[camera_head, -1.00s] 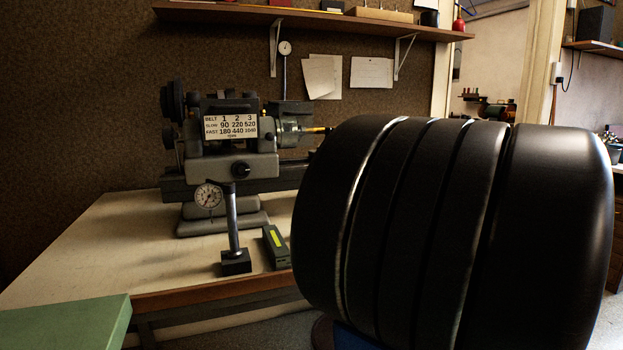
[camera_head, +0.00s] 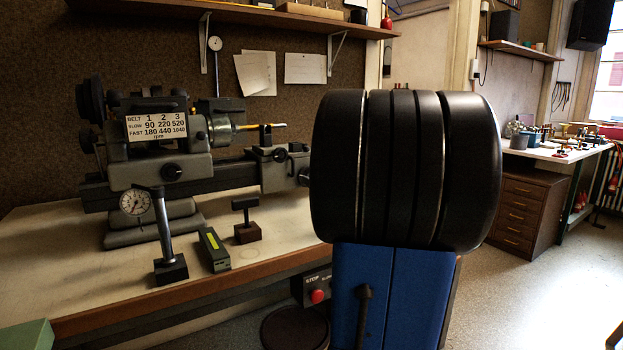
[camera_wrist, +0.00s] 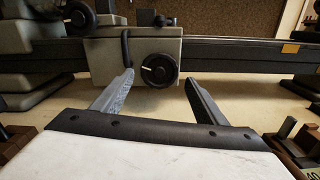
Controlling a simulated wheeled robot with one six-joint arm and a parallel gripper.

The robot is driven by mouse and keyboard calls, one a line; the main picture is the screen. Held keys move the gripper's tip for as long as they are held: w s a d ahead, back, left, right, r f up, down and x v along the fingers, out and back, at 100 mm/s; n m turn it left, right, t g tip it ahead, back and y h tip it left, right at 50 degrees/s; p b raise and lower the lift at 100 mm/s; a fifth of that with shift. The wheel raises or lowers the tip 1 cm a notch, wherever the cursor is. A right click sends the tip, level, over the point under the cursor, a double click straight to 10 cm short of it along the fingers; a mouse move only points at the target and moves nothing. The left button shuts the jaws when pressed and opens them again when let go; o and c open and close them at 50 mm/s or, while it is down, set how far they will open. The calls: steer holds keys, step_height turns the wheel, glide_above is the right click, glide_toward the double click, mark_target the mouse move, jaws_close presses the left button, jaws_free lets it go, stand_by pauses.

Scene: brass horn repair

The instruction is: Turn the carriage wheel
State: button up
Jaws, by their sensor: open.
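In the wrist view, a dark round carriage wheel (camera_wrist: 160,69) with a white index mark sits on the front of a grey carriage (camera_wrist: 195,49). My gripper (camera_wrist: 159,78) is open, and its two fingers point toward the wheel. The wheel shows in the gap between the fingertips, beyond them. Nothing is held, and I see no contact. A short dark lever (camera_wrist: 126,48) hangs just left of the wheel, above the left fingertip. In the head view my large black arm link hides the gripper, and I cannot make out the carriage wheel there for sure.
The lathe's bed (camera_head: 230,176) runs along the bench (camera_head: 60,250). A dial gauge on a stand (camera_head: 137,202), a grey-green box with a yellow strip (camera_head: 213,250) and a small T-shaped tool (camera_head: 246,222) stand in front. A red stop button (camera_head: 317,296) is below the bench edge.

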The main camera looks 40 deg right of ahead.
steer(key=x, duration=0.5)
steer(key=shift+w, duration=0.3)
steer(key=c, duration=0.8)
